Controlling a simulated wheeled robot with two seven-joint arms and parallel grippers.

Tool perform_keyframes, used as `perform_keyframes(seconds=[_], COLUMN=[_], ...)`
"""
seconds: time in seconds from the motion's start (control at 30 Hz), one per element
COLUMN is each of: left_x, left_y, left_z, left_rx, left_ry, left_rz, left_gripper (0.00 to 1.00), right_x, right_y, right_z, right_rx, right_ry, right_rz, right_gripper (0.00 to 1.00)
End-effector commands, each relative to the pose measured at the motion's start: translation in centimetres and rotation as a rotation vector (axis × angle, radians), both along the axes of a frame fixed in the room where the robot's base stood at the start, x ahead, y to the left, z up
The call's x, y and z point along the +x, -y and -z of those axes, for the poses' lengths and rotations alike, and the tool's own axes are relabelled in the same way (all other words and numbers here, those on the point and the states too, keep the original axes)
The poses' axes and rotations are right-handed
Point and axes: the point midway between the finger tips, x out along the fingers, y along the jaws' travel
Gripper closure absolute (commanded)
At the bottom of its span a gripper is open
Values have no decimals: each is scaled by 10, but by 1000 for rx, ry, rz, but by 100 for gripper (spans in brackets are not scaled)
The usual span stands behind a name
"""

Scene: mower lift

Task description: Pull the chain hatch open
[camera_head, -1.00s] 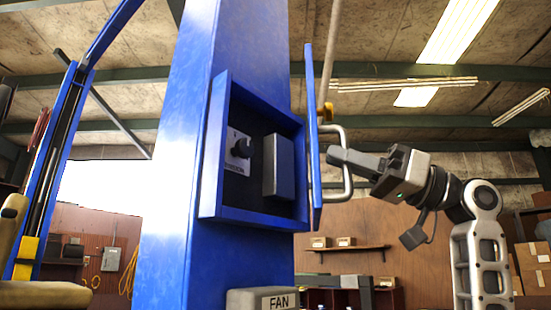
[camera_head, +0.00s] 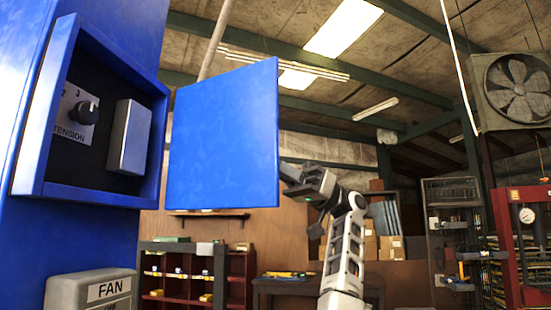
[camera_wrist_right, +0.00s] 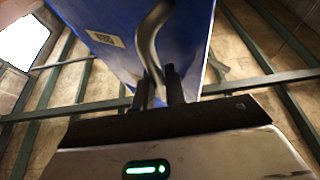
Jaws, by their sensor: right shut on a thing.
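The blue hatch door (camera_head: 222,135) stands wide open to the right of its box (camera_head: 50,185) on the blue column. Inside the open box are a tension knob (camera_head: 82,112) and a grey block (camera_head: 131,138). My right gripper (camera_wrist_right: 160,88) is shut on the curved metal door handle (camera_wrist_right: 150,45), seen in the right wrist view. In the head view this gripper shows at the door's right edge (camera_head: 291,174); the handle and fingertips are hidden behind the door. My left gripper is not in view.
A grey box labelled FAN (camera_head: 92,291) sits on the column below the hatch. Red shelving (camera_head: 180,275) and a workbench (camera_head: 290,284) stand behind. A wall fan (camera_head: 515,88) and a red press frame (camera_head: 515,240) are at the right.

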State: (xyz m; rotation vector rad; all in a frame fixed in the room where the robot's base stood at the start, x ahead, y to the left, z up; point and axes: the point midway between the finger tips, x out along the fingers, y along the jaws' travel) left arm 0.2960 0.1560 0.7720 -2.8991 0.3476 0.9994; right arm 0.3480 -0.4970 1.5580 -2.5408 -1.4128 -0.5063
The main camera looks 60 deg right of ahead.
Motion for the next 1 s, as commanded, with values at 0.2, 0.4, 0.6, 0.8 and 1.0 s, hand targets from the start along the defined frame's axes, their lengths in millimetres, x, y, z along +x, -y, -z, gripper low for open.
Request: perform_keyframes(seconds=[0.2, 0.4, 0.6, 0.8, 1.0], left_x=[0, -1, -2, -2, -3], left_y=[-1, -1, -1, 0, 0], left_z=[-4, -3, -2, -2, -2], left_rx=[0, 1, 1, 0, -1], left_ry=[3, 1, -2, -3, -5], left_rz=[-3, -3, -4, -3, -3], left_gripper=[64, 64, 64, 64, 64], right_x=[12, 16, 17, 17, 16], right_y=[5, 7, 7, 6, 7], right_z=[-1, -1, 0, 0, 0], right_rx=[7, 5, 5, 5, 2], right_ry=[-5, -4, -6, -6, -4], right_rz=[-62, -82, -84, -84, -83], right_gripper=[100, 100, 100, 82, 66])
